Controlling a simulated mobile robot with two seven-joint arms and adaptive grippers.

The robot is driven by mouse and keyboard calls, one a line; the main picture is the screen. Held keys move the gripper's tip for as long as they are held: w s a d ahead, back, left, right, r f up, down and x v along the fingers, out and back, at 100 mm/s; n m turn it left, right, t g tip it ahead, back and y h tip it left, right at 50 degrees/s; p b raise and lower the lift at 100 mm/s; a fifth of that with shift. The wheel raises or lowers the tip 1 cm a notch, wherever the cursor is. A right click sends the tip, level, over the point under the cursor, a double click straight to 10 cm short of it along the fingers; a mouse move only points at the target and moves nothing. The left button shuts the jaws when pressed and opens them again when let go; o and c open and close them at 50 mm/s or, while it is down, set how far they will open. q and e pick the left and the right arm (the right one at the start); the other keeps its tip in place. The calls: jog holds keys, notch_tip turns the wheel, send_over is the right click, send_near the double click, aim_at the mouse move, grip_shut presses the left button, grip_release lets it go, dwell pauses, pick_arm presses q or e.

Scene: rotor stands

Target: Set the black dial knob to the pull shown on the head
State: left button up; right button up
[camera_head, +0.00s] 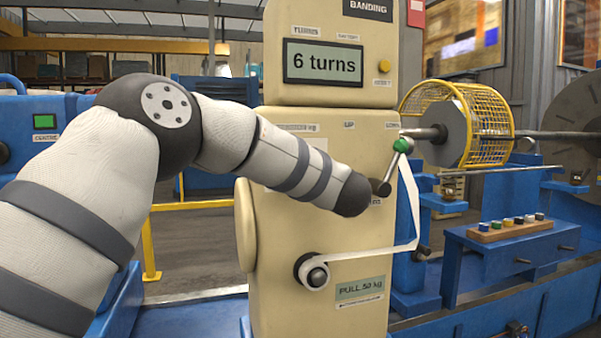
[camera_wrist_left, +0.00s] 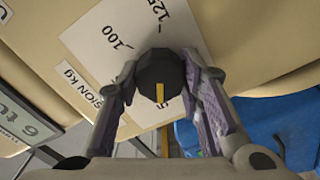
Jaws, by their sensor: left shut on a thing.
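The black dial knob (camera_wrist_left: 160,72) shows in the wrist view, with a yellow pointer line pointing down in the picture. The white scale plate (camera_wrist_left: 95,35) behind it reads 100 and 125 at the upper side. Near the pointer is a partly covered mark with a 5. My left gripper (camera_wrist_left: 160,80) has its two fingers on either side of the knob and is shut on it. In the head view my left arm hides the knob and gripper. A plate (camera_head: 360,290) low on the cream head (camera_head: 285,240) reads PULL 50 kg. My right gripper is not in view.
The display (camera_head: 323,63) on the head reads 6 turns. A yellow cage (camera_head: 490,110) surrounds the rotor.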

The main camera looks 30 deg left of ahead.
pick_arm(q)
jog(key=o, duration=1.2)
jog(key=shift+c, duration=0.2)
jog(key=v, duration=1.2)
jog(key=shift+f, duration=0.1)
